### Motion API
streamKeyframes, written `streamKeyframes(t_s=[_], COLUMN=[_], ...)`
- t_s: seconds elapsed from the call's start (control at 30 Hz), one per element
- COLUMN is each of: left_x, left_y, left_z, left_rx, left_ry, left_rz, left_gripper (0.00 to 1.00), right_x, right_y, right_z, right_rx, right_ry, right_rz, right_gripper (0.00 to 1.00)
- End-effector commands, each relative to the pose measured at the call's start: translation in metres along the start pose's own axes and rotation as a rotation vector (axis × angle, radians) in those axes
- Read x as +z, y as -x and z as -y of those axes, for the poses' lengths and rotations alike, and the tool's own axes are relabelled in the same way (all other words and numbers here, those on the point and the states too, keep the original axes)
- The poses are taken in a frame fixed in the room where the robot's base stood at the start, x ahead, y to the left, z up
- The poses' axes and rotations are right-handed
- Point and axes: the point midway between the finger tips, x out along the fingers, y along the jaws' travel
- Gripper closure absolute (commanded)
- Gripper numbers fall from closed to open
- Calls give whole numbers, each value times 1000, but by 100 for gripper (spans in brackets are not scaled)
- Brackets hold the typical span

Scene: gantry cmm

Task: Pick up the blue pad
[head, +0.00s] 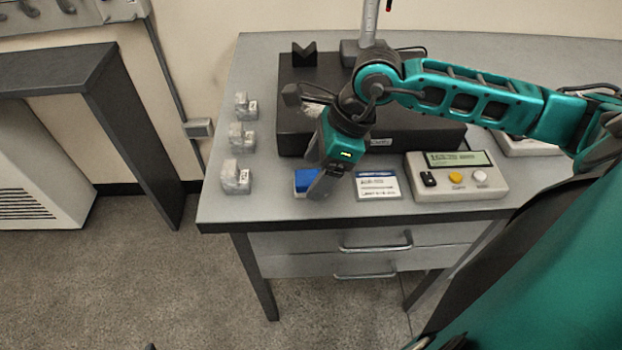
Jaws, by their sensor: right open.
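The blue pad (302,184) lies on the grey table near its front edge, in front of the dark slab. My right gripper (322,190) is over the right part of the pad and hides some of it. The gripper is open, with its jaws pointing down at the pad. I cannot tell whether a finger touches the pad. My left gripper is not in view.
Three small grey blocks (237,178) stand along the table's left side. A white label card (377,186) and a control box (456,190) with a display are to the right. The dark slab (296,130) lies behind the pad. Bare tabletop (268,185) is left of the pad.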

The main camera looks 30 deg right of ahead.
Motion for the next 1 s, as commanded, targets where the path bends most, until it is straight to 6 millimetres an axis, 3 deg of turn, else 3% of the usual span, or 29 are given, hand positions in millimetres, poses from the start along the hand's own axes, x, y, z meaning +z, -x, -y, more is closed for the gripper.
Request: streamKeyframes(t_s=[0.1, 0.37, 1.0], left_x=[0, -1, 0], left_y=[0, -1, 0], left_z=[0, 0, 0], left_rx=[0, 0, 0], left_ry=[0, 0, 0], left_rz=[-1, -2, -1], left_gripper=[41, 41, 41], right_x=[0, 0, 0], right_y=[-12, -14, -13], right_z=[0, 0, 0], right_rx=[0, 0, -1], right_ry=[-1, 0, 0], right_rz=[0, 0, 0], right_gripper=[22, 22, 83])
